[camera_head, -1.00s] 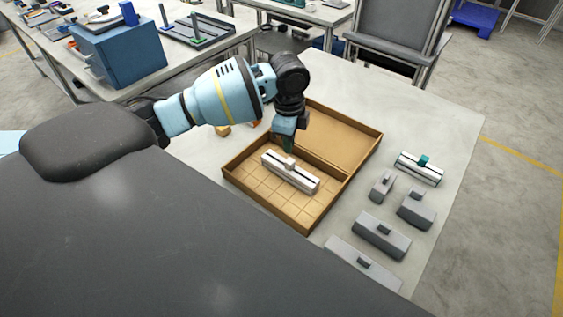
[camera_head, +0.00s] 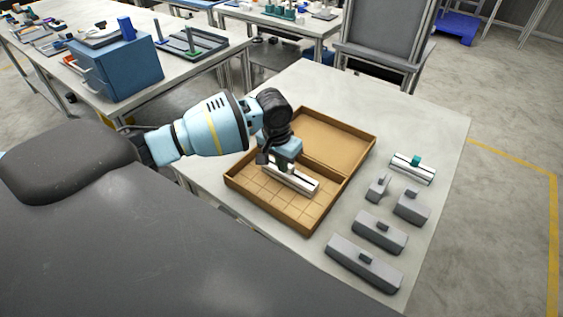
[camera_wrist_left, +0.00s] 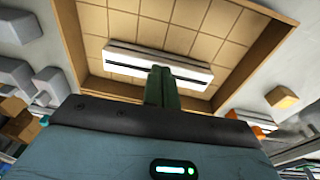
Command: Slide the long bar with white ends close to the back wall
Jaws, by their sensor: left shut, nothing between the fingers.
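The long white bar (camera_head: 303,183) with a dark stripe along it lies inside the shallow wooden tray (camera_head: 340,192), on its gridded floor. In the left wrist view the bar (camera_wrist_left: 120,59) runs across the picture, with both white ends showing. My right gripper is not in view.
Several grey knobbed blocks, one of them a long block (camera_head: 364,263), and a white bar with a teal knob (camera_head: 411,169) stand right of the tray. A small yellow-orange block (camera_wrist_left: 282,97) lies outside the tray. The tray has raised walls and a bare brown far section.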

